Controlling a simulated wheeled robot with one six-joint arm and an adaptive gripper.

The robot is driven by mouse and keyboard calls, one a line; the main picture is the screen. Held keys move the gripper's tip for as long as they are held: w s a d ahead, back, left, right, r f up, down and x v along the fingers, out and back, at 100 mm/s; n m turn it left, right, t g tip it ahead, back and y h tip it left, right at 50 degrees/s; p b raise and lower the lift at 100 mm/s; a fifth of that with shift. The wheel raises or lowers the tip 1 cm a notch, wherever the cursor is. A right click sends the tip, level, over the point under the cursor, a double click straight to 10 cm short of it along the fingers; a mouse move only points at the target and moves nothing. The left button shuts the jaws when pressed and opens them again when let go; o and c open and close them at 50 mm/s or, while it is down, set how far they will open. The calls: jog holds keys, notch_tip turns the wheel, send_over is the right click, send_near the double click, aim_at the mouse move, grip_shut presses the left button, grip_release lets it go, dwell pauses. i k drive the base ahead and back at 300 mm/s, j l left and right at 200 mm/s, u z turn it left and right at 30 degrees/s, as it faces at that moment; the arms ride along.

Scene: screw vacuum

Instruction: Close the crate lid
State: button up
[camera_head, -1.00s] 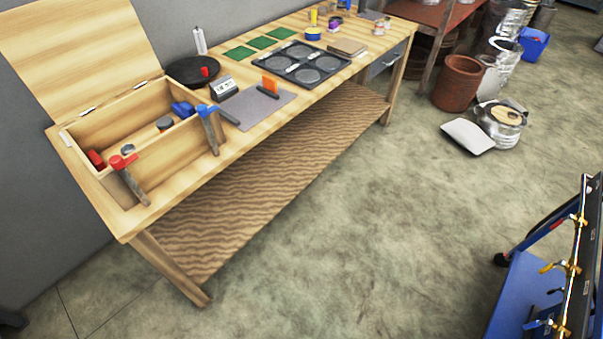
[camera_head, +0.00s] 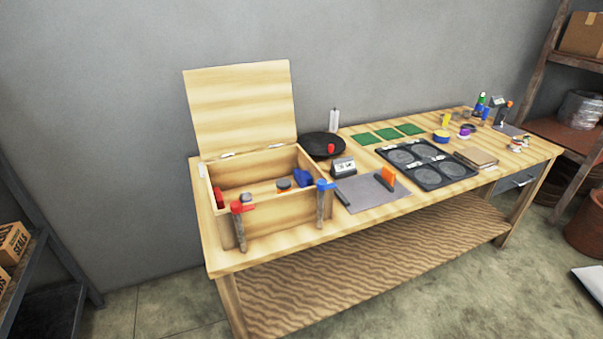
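The wooden crate (camera_head: 268,222) sits at the left end of the wooden workbench. Its lid (camera_head: 240,108) stands open, raised nearly upright at the back edge on hinges. Inside the crate lie a blue item (camera_head: 302,177), a dark round item with an orange edge (camera_head: 283,185) and a red item (camera_head: 219,197). A red-topped clamp (camera_head: 239,225) and a blue-topped clamp (camera_head: 321,203) stand at the crate's front wall. My gripper is not in view.
The workbench (camera_head: 350,222) also holds a black round plate (camera_head: 318,145), a grey mat (camera_head: 366,193), a black tray with round wells (camera_head: 425,165) and green squares (camera_head: 388,133). A shelf with boxes (camera_head: 12,243) stands at the left. Floor is clear before the bench.

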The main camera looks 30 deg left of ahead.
aim_at(235, 108)
jog(key=i+j, duration=0.75)
jog(key=i+j+u, duration=0.15)
jog(key=u, duration=0.25)
jog(key=i+u, duration=0.25)
jog(key=u, duration=0.2)
jog(key=i+u, duration=0.25)
jog(key=u, duration=0.15)
